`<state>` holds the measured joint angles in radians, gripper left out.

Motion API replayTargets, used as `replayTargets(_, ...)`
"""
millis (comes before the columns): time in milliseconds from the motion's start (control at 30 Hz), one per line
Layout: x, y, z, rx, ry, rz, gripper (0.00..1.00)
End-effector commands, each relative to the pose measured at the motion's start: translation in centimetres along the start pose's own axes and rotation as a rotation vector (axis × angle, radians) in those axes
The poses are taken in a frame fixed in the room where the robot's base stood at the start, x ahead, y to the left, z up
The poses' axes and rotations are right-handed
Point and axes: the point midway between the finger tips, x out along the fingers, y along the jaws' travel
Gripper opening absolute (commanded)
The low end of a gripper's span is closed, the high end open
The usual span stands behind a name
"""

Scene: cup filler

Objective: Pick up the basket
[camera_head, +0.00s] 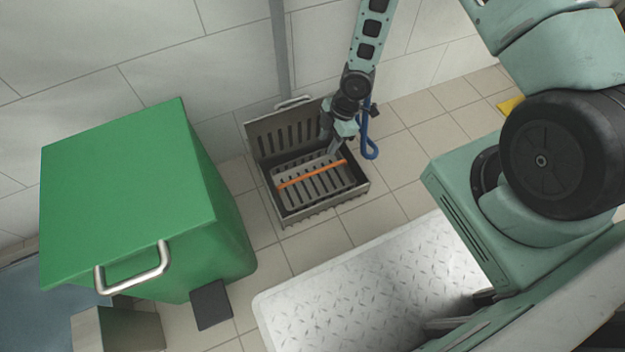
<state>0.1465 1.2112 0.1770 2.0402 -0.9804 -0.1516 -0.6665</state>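The basket (298,186) is a grey slotted metal insert with an orange bar (311,174) across it. It sits inside an open metal box (323,211) set at the floor by the wall. The box's slotted lid (287,132) stands raised at the back. My gripper (334,147) points down over the back right part of the box, close to the right end of the orange bar. Its fingertips are small and partly hidden by the wrist, so I cannot tell whether they touch the bar or how far apart they are.
A large green bin (130,190) with a metal handle (133,268) stands to the left. A light tread-plate surface (370,290) lies in front. A blue hose-like loop (369,148) shows beside my wrist. Tiled floor (410,155) is free right of the box.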

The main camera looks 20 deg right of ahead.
Motion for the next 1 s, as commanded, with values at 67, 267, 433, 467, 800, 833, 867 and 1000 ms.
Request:
replayTargets(67,1.2,-0.3,-0.1,-0.013,0.009,-0.005,0.38)
replayTargets(267,5.3,-0.3,0.1,-0.017,0.009,-0.007,0.38)
replayTargets(433,8.8,-0.3,0.0,-0.015,0.009,-0.006,0.38)
replayTargets(467,9.4,-0.3,0.0,-0.015,0.008,-0.006,0.38)
replayTargets(800,12.7,-0.2,-0.1,-0.012,0.008,-0.004,0.38)
replayTargets(833,12.8,-0.2,-0.1,-0.012,0.008,-0.004,0.38)
replayTargets(867,12.9,-0.2,-0.1,-0.012,0.008,-0.004,0.38)
replayTargets(1000,13.9,-0.2,-0.1,-0.012,0.008,-0.004,0.38)
